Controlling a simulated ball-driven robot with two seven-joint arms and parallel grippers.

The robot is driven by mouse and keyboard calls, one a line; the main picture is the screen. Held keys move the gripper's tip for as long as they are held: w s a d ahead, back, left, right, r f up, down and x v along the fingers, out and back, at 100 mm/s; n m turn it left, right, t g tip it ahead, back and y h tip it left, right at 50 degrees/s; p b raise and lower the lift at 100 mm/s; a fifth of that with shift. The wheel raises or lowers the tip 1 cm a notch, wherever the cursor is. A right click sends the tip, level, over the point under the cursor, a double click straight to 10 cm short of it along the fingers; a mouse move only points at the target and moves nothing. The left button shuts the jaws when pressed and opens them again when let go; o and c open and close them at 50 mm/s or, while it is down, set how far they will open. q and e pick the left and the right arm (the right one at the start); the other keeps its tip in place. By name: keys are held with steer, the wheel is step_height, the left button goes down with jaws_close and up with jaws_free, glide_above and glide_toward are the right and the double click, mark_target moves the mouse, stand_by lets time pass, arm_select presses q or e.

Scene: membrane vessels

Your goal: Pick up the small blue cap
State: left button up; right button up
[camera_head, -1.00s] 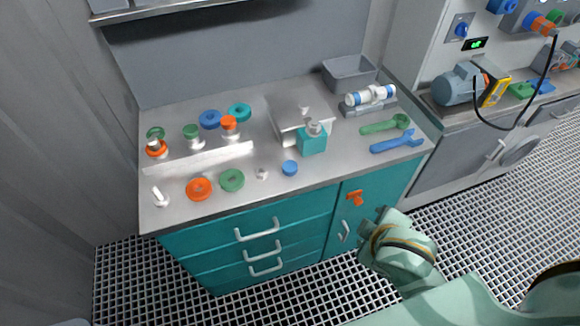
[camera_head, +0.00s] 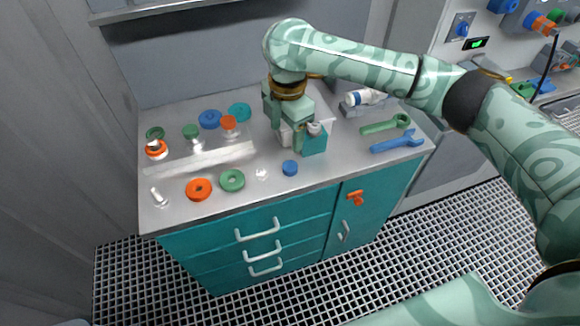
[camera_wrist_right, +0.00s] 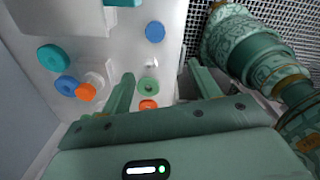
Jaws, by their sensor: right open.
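The small blue cap (camera_head: 290,168) lies on the grey bench top near its front edge. It also shows in the right wrist view as a round blue disc (camera_wrist_right: 155,31), beyond the fingers and close to the bench edge. My right gripper (camera_head: 288,135) is open, pointing down above the bench, behind the cap in the head view. In the right wrist view its two fingers (camera_wrist_right: 162,68) are apart with nothing held between them. The gripper partly covers the teal block (camera_head: 314,143). My left gripper is not in view.
An orange ring (camera_head: 199,189), a green ring (camera_head: 232,180) and a small pale knob (camera_head: 262,174) lie left of the cap. Blue (camera_head: 210,119) and teal (camera_head: 239,112) rings are farther back. Green (camera_head: 386,125) and blue (camera_head: 398,141) wrenches lie right.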

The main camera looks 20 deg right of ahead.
step_height(320, 180, up, 2)
steer(key=w+d, duration=0.1)
steer(key=d, duration=0.1)
steer(key=b, duration=0.5)
glide_above(291, 166)
steer(key=f, duration=1)
steer(key=shift+s+d+f, duration=0.1)
steer(key=shift+d+f, duration=0.05)
steer(key=shift+d, duration=0.1)
steer(key=f+b, duration=0.2)
steer(key=f, duration=0.1)
steer(key=f+b, duration=0.1)
steer(key=f, duration=0.1)
steer(key=shift+w+a+f, duration=0.25)
steer(key=shift+r, duration=0.2)
steer(key=shift+c, duration=0.2)
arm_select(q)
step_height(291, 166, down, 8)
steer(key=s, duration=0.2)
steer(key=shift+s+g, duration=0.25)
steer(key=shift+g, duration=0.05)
arm_select(e)
steer(key=shift+s, duration=0.1)
steer(key=c, duration=1)
